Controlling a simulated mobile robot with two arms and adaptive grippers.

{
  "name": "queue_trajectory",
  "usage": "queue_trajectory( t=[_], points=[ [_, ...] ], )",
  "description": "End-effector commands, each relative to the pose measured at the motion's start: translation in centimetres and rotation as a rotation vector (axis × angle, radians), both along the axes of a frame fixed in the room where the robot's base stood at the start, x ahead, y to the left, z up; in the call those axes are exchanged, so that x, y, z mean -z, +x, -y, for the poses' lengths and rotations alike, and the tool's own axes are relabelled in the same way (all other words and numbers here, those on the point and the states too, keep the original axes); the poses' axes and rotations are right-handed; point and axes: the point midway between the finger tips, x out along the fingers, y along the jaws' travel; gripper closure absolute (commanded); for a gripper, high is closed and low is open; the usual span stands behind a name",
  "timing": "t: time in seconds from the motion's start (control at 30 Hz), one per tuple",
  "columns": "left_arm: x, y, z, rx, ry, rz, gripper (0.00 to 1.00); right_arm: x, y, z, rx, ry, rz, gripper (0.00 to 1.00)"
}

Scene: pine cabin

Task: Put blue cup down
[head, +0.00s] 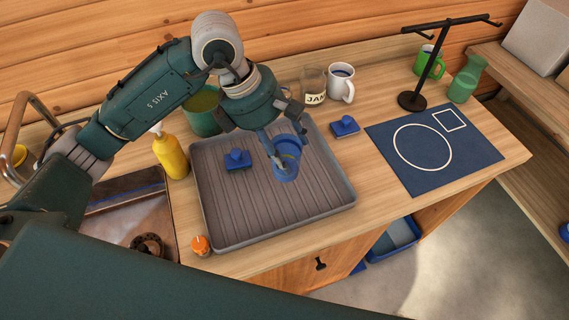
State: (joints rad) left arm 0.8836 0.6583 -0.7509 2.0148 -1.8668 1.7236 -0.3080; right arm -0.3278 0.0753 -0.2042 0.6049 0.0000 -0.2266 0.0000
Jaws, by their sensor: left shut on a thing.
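My left gripper (277,150) comes in from the upper left and points down over the grey ribbed tray. It is shut on the blue cup (286,168), whose upper part is partly hidden by the fingers. The cup is over the right half of the grey tray (222,240); I cannot tell whether it touches the tray floor. A dark blue mat (424,180) with a white circle and a small white square lies bare on the counter to the right. My right gripper is not in view.
A white mug (341,84), a jar (313,85), and a dark stand (412,100) with a green mug (428,63) are behind. A yellow bottle (170,156) stands left.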

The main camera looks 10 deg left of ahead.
Motion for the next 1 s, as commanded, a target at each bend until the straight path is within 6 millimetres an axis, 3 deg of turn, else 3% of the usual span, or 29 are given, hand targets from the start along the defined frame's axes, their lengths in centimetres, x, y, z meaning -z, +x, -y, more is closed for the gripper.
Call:
queue_trajectory(
  t=[0.13, 0.33, 0.63, 0.8, 1.0],
  points=[
    [3.0, -0.2, 0.0, 0.001, 0.0, -0.004, 0.74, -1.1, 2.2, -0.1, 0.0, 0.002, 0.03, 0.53],
    [4.8, 0.0, 0.0, 0.0, 0.0, 0.0, 0.74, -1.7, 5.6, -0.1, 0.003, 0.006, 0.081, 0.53],
    [8.3, -0.1, 0.1, 0.001, -0.001, -0.002, 0.74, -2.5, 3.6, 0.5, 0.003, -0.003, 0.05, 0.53],
    [8.6, 0.0, 0.0, 0.001, 0.0, 0.003, 0.74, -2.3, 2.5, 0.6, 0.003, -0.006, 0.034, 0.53],
    [8.9, 0.0, 0.0, 0.002, -0.001, 0.002, 0.74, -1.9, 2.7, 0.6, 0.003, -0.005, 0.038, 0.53]
  ],
)
